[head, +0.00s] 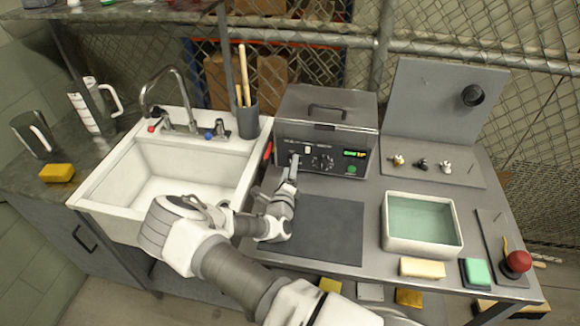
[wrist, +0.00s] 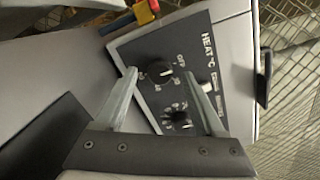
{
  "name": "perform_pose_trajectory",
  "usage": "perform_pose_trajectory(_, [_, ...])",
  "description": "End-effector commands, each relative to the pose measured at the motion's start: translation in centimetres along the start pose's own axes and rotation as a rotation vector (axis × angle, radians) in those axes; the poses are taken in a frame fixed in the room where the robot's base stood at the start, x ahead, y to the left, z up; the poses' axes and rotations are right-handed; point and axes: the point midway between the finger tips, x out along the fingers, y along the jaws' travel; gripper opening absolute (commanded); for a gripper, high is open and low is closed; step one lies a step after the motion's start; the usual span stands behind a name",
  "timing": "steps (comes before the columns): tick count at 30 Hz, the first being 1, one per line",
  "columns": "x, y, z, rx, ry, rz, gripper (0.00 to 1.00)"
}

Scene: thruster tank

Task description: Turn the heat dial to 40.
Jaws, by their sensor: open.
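The heat dial (wrist: 157,73) is a round black knob on the dark panel marked "HEAT °C" of the grey tank unit (head: 325,105). In the wrist view, a scale with OFF and small numbers surrounds it; its exact setting is too small to read. My gripper (wrist: 160,76) is open, with one fingertip on each side of the dial. I cannot tell whether the fingers touch it. In the head view, my gripper (head: 292,166) is at the left of the panel and largely hides this dial. A second black dial (head: 322,162) sits to its right.
The panel has a lit green display (head: 355,154) and a green button (head: 352,169). A red-handled tool (head: 268,151) is by the unit's left side. A dark mat (head: 322,228) lies in front. The sink (head: 100,208) is left, a water-filled tray (head: 393,243) right.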

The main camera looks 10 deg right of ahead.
Motion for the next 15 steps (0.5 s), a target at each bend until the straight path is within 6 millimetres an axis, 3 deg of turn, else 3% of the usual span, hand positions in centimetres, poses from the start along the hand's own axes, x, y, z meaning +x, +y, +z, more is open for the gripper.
perform_pose_trajectory(11, [0.64, -0.02, -0.03, -0.001, 0.001, 0.0, 0.71])
perform_pose_trajectory(15, [0.63, -0.03, -0.03, 0.0, 0.001, 0.0, 0.46])
